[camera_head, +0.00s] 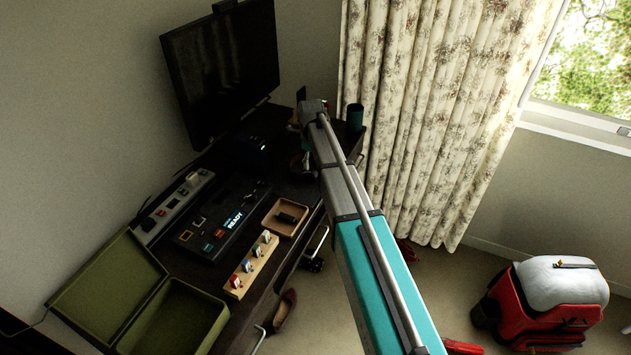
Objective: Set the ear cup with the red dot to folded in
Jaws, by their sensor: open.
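I cannot make out headphones or an ear cup with a red dot in the head view. My arm runs from the bottom edge up to a dark joint over the back right of the dark desk. The arm covers part of the desk's right side. My gripper cannot be made out; it is hidden behind or beyond the arm. Small dark things beside the arm's far end are too small and dim to name.
The desk holds a monitor (222,62), a dark panel reading READY (222,222), a switch strip (174,207), a wooden tray (275,229), a wooden block with small coloured pieces (249,272), an open green case (170,325) and a dark cup (354,117). A red case (515,315) stands on the floor at right.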

